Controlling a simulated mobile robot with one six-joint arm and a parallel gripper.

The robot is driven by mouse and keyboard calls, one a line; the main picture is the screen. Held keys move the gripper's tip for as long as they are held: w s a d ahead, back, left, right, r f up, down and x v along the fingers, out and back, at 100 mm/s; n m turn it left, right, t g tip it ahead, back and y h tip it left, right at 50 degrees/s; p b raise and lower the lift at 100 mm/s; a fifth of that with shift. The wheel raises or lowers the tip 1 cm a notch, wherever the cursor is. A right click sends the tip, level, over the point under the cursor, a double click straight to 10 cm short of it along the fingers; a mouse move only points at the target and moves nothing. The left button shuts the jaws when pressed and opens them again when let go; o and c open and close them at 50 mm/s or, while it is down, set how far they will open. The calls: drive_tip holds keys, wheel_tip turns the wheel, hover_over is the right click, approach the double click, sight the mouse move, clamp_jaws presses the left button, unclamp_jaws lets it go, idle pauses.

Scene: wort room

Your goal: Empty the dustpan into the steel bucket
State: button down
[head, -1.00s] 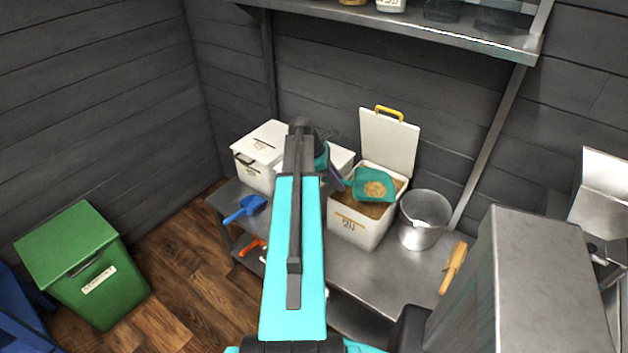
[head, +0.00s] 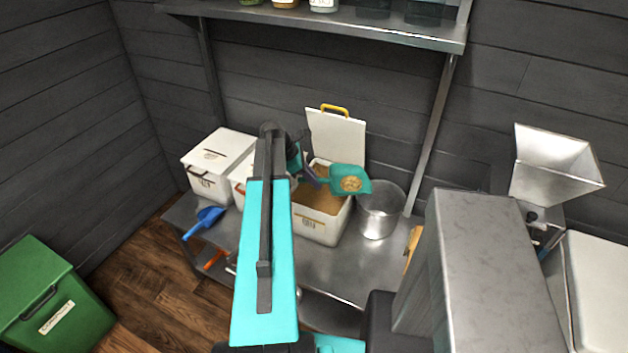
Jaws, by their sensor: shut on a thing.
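A teal dustpan (head: 348,178) holds a small heap of tan grain. It is in the air above the right part of an open white bin and reaches towards the steel bucket. My gripper (head: 312,176) is shut on the dustpan's handle at its left end; the arm partly hides the jaws. The steel bucket (head: 378,212) stands upright on the metal table, just right of the bin. Its far inner wall shows, but its bottom is hidden.
The open white bin (head: 318,228) holds tan grain and has a raised lid. Closed white bins (head: 215,165) and a blue scoop (head: 204,222) are at the left. A wooden-handled tool (head: 412,247) lies right of the bucket. A shelf (head: 330,22) hangs above.

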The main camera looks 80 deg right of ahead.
drive_tip(key=shift+f+b, duration=1.65)
drive_tip(key=shift+f, duration=0.6)
drive_tip(key=shift+s+d+r+t+y+p, duration=0.2)
drive_tip(key=shift+s+r+t+p, duration=0.25)
drive_tip(key=shift+r+t+p, duration=0.55)
drive_tip(key=shift+s+d+r+t+y+p, duration=0.15)
drive_tip(key=shift+s+r+t+p, duration=0.35)
drive_tip(key=shift+r, duration=0.95)
drive_tip(key=shift+s+d+r+t+y+p, duration=0.1)
drive_tip(key=shift+s+r+t+y+p, duration=0.2)
drive_tip(key=shift+r+t+p, duration=0.55)
drive_tip(key=shift+t+y, duration=0.35)
drive_tip(key=shift+t, duration=0.6)
drive_tip(key=shift+s+d+r+p, duration=0.2)
drive_tip(key=shift+s+r+p, duration=0.5)
drive_tip(key=shift+r, duration=0.2)
drive_tip(key=shift+s+d+r+p, duration=0.15)
drive_tip(key=shift+s+r+p, duration=0.45)
drive_tip(key=shift+r+p, duration=0.25)
drive_tip(key=shift+s+d+r+t+y+p, duration=0.2)
drive_tip(key=shift+s+r+t+p, duration=0.2)
drive_tip(key=shift+s+r+t, duration=0.15)
drive_tip(key=shift+s+d+r+t+y+p, duration=0.15)
drive_tip(key=shift+s+r+t+p, duration=0.25)
drive_tip(key=shift+s, duration=0.25)
drive_tip(key=shift+s, duration=0.15)
